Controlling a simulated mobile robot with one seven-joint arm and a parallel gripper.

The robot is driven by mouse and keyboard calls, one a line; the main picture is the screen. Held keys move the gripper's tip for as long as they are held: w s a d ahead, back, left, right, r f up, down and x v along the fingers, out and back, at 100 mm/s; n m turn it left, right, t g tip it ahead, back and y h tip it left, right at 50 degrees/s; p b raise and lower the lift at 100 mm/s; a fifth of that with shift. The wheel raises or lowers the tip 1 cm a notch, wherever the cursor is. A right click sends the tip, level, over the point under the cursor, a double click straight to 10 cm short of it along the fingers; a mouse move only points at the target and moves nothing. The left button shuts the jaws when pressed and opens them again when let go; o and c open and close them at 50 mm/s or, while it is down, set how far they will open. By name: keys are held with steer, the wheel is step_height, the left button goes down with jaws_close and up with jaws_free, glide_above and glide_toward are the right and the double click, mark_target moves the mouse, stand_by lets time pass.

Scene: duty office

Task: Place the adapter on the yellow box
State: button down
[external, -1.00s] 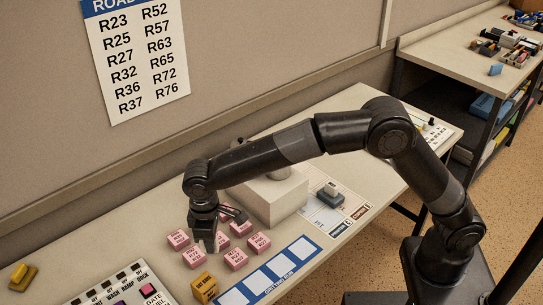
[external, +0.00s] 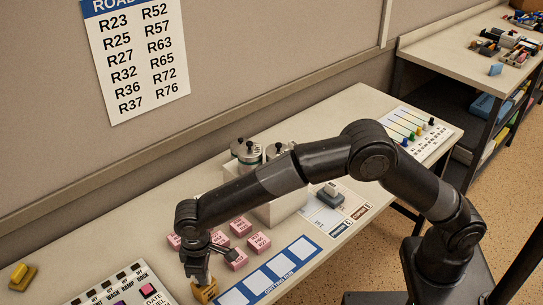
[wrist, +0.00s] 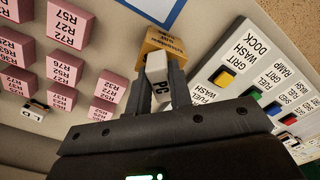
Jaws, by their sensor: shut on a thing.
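My gripper (external: 198,276) is low over the yellow box (external: 205,292) at the front edge of the table. In the wrist view my gripper (wrist: 158,92) is shut on the adapter (wrist: 157,74), a small whitish piece marked "PC". The adapter is right at the yellow box (wrist: 165,42), overlapping its near side in that view. I cannot tell whether it rests on the box or hangs just above. The box has print on its face. In the external view the fingers mostly hide the adapter.
Several pink labelled blocks (external: 241,227) stand beside my gripper. A blue-bordered strip (external: 270,269) lies to the right of the box, and a button panel (external: 128,292) to its left. A white block (external: 290,200) with round-topped items stands behind my arm. A yellow item (external: 22,274) sits far left.

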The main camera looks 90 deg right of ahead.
steer(key=shift+f, duration=0.2)
steer(key=c, duration=1.3)
jaws_free()
steer(key=shift+r, duration=0.1)
step_height(320, 180, up, 12)
steer(key=s+d+r+t, duration=0.2)
steer(key=s+d+r, duration=0.2)
steer(key=s+r, duration=0.65)
steer(key=s+d+r+t, duration=0.1)
steer(key=s+d+r, duration=0.1)
steer(key=s, duration=0.4)
steer(key=s+d+r, duration=0.1)
steer(key=s+r, duration=0.1)
steer(key=s, duration=0.3)
steer(key=s+d+f+t, duration=0.1)
steer(key=s+d+f, duration=0.1)
steer(key=s, duration=0.9)
steer(key=s+d+f+t, duration=0.1)
steer(key=s+f, duration=0.2)
steer(key=s, duration=0.8)
steer(key=shift+d+f+t, duration=0.3)
steer(key=shift+d+f, duration=0.05)
